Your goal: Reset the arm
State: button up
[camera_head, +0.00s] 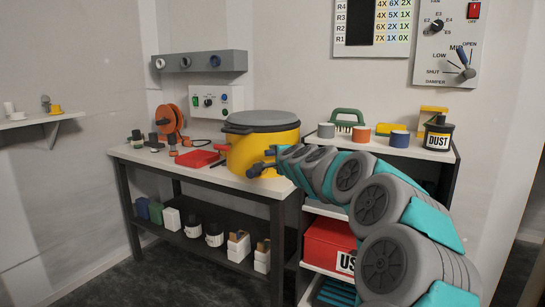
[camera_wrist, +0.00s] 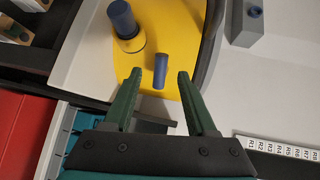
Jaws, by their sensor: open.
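My arm reaches from the lower right in the head view, and my gripper (camera_head: 260,168) is in front of the yellow drum (camera_head: 272,147) with a grey lid, on the bench. In the wrist view my gripper (camera_wrist: 159,74) is open, with its two green fingers apart. The yellow drum (camera_wrist: 180,28) lies beyond them. A small blue cylinder (camera_wrist: 160,71) shows between the fingertips; I cannot tell its distance, and no finger touches it in the picture. A larger blue knob (camera_wrist: 122,19) stands to its left.
Right of the drum, a shelf unit bears a black DUST tub (camera_head: 438,134) and several small items. A red box (camera_head: 328,243) sits lower. Grey floor is free at left.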

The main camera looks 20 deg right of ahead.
dwell(0.4)
jog(key=s+a+f+n+g+y, duration=0.25)
jog(key=s+a+n, duration=0.2)
jog(key=a, duration=0.55)
jog(key=s+a+f+n+g+y, duration=0.1)
jog(key=s+a+f+n+y, duration=0.2)
jog(key=s+a, duration=0.5)
jog(key=s+a+f+n+g+y, duration=0.1)
jog(key=s+a+f+n+g, duration=0.2)
jog(key=s+a+n, duration=0.35)
jog(key=s+a+f+n+g+h, duration=0.1)
jog(key=s+f+g, duration=0.1)
jog(key=s+f, duration=0.35)
jog(key=s+a+f+n+g, duration=0.1)
jog(key=s+f+g, duration=0.1)
jog(key=s, duration=0.6)
jog(key=s+f+n+g+h, duration=0.1)
jog(key=s+f+g, duration=0.15)
jog(key=s, duration=0.45)
jog(key=s+d+f+n+g+h, duration=0.1)
jog(key=s+d+f+g, duration=0.1)
jog(key=s, duration=0.7)
jog(key=s+d+f+n+g+h, duration=0.1)
jog(key=s+d+f, duration=0.3)
jog(key=s, duration=0.5)
jog(key=shift+s+g, duration=0.3)
jog(key=shift+g, duration=0.4)
jog(key=shift+h, duration=0.25)
